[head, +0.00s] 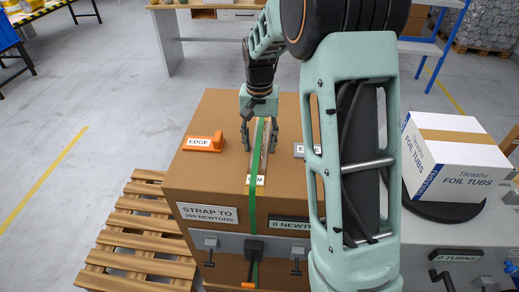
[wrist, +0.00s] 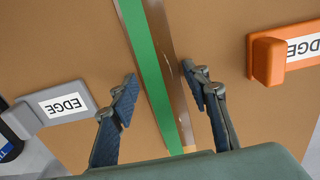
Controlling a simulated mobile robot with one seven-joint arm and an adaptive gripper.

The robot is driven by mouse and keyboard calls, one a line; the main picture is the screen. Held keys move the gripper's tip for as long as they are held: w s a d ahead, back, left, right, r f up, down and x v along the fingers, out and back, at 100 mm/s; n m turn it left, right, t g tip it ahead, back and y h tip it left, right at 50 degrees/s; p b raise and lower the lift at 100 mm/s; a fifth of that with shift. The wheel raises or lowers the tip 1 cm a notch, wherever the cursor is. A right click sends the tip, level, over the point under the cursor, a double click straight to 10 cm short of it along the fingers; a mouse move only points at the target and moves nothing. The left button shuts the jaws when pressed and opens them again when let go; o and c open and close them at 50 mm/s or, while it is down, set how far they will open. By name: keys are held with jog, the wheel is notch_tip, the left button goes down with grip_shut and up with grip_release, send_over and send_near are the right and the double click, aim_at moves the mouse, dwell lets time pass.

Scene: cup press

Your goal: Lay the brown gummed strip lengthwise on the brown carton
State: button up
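The brown carton (head: 215,118) stands in the middle of the head view and fills most of the wrist view. The brown gummed strip (wrist: 168,60) lies lengthwise along the carton's top, beside or partly under a green strap (wrist: 150,60); which of these I cannot tell. The strip also shows as a narrow band in the head view. My gripper (wrist: 165,92) is open, its two fingers apart on either side of strip and strap, low over the carton. I see nothing held between the fingers. Whether the fingertips touch the carton is unclear.
An orange edge piece (head: 203,143) sits left on the carton, a grey one (wrist: 50,112) right. The green strap runs down the front to a black buckle. A wooden pallet (head: 140,235) lies at left.

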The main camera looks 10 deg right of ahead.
jog(key=c, duration=0.6)
jog(key=shift+o, duration=0.2)
jog(key=shift+r, duration=0.15)
